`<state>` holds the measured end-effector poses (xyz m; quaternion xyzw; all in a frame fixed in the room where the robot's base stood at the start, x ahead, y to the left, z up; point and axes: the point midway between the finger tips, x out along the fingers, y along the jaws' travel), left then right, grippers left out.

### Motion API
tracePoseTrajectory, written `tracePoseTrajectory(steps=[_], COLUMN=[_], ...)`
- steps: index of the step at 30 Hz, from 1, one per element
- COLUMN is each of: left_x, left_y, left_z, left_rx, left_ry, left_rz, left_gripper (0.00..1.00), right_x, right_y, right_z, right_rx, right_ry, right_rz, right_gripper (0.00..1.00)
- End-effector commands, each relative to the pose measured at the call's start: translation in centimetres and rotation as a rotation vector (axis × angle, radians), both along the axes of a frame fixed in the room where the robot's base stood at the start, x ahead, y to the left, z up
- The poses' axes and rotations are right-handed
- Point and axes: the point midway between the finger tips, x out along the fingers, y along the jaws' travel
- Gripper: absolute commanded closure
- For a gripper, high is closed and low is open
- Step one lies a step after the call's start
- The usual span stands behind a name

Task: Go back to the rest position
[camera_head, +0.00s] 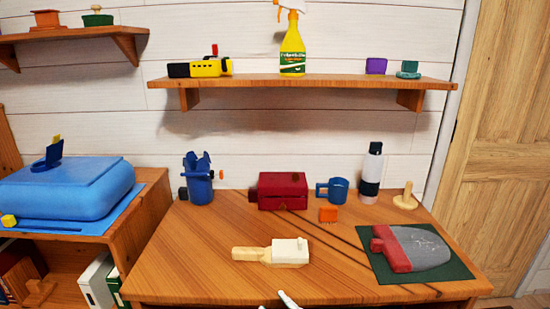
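The task names no object. A small white and grey tip (288,300) shows at the bottom edge, just in front of the desk. It slants up to the left and looks like part of my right gripper. A tiny dark piece shows left of it at the very edge. The rest of that gripper is cut off, so I cannot tell its opening or whether it holds anything. My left gripper is not seen.
The desk (190,270) holds a cream and white block tool (275,252), red box (282,190), blue mug (337,190), blue holder (198,180), bottle (371,172) and red-grey object (410,247) on a green mat (462,268). A shelf (350,82) hangs above. The desk's front left is clear.

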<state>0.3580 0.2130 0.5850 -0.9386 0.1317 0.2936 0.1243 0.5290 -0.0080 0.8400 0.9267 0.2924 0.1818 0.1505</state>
Motion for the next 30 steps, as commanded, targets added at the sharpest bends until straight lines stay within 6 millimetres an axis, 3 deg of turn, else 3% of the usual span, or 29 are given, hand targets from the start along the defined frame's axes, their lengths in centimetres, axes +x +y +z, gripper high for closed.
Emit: tracePoseTrajectory(steps=[1,3,9,12,18,19,20,22,30], left_x=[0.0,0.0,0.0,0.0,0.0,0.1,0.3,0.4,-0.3], left_y=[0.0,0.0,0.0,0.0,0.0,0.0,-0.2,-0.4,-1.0], left_z=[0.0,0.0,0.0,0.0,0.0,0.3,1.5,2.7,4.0], left_rx=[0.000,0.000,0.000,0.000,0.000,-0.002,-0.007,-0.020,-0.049], left_ry=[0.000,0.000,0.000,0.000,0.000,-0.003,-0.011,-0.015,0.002], left_rz=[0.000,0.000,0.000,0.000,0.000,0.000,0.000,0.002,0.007], left_gripper=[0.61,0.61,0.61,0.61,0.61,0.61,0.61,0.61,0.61], right_x=[-0.6,-1.5,-6.8,-10.1,-17.2,-17.9,-17.0,-16.8,-17.5], right_y=[-2.3,-5.3,-12.9,-15.8,-20.5,-20.9,-20.5,-20.2,-19.5], right_z=[-3.0,-6.7,-16.4,-20.1,-25.5,-25.6,-24.1,-22.8,-21.5], right_rx=[-0.004,-0.018,-0.078,-0.111,-0.173,-0.179,-0.166,-0.152,-0.128], right_ry=[0.095,0.216,0.532,0.665,0.890,0.908,0.888,0.883,0.905], right_rz=[-0.066,-0.146,-0.322,-0.379,-0.457,-0.465,-0.459,-0.454,-0.443], right_gripper=[0.74,0.74,0.74,0.74,0.74,0.74,0.74,0.74,0.74])
